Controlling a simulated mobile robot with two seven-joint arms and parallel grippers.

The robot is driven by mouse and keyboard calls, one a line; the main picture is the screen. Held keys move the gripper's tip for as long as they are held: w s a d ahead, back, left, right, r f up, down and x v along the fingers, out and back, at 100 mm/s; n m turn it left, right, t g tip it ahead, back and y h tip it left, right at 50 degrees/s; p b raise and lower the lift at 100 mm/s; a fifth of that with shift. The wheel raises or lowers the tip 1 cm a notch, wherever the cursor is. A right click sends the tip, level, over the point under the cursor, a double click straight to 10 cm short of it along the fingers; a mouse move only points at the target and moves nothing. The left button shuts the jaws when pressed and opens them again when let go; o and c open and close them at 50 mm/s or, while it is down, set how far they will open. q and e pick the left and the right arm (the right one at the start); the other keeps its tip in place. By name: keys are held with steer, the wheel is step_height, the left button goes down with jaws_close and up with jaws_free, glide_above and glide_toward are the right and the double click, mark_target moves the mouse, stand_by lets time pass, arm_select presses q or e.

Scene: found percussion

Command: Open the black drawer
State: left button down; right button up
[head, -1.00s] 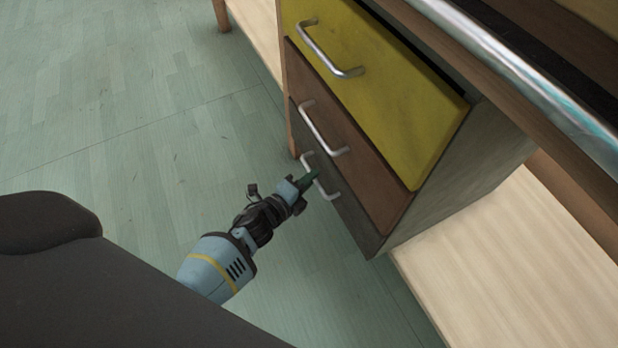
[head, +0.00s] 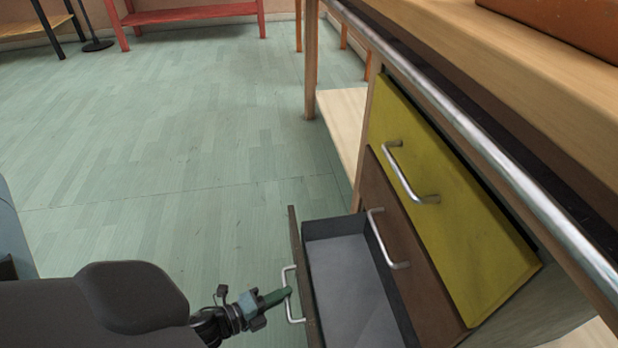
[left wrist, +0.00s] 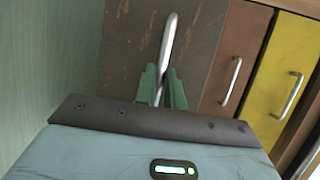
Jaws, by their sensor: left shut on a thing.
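The black drawer (head: 308,257) is the lowest of the stack and stands pulled out, its grey empty inside showing in the head view. Its silver bar handle (head: 290,299) is on the front face. My left gripper (head: 285,293) is shut on this handle; in the left wrist view its green fingers (left wrist: 163,90) close around the silver bar (left wrist: 169,40), with the dark drawer front (left wrist: 125,45) behind. My right gripper is not in view.
Above it are a shut brown drawer (head: 412,262) and a shut yellow drawer (head: 450,210). A metal rail (head: 480,160) runs along the table edge. Green floor (head: 190,150) is clear to the left. A red bench (head: 190,15) stands far back.

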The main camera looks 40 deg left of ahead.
arm_select(q)
steer(key=s+a, duration=0.2)
steer(key=shift+s, duration=0.35)
steer(key=c, duration=1.5)
jaws_free()
steer(key=shift+s, duration=0.1)
steer(key=p+v, duration=0.2)
steer(key=v, duration=0.5)
steer(key=shift+s+a, duration=0.2)
steer(key=shift+s, duration=0.1)
